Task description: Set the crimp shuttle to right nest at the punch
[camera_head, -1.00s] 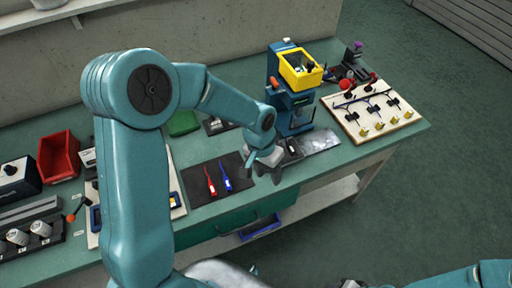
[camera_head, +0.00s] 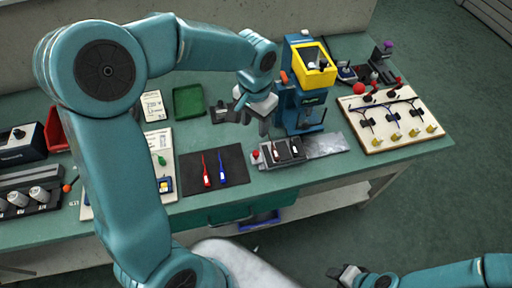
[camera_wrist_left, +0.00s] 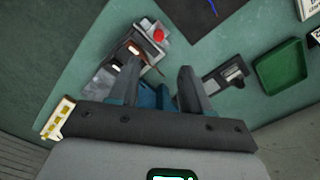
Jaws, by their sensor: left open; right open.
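The punch (camera_head: 303,104) is a blue press with a yellow bin on top. The crimp shuttle (camera_head: 284,151) is a dark block with two light-marked nests on a grey metal rail (camera_head: 327,145) at its foot. It sits toward the rail's left part, with bare rail to its right and a red knob (camera_head: 255,154) at the left end. The shuttle also shows in the left wrist view (camera_wrist_left: 124,52). My left gripper (camera_head: 255,122) is open and empty, above and behind the shuttle's left part, apart from it. My right gripper (camera_head: 345,274) is open, off the table's front.
A black mat (camera_head: 214,170) with red and blue tools lies left of the shuttle. A green tray (camera_head: 188,101) and small dark fixture (camera_head: 220,112) lie behind. A wire board (camera_head: 392,118) stands right of the punch. The bench front edge is clear.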

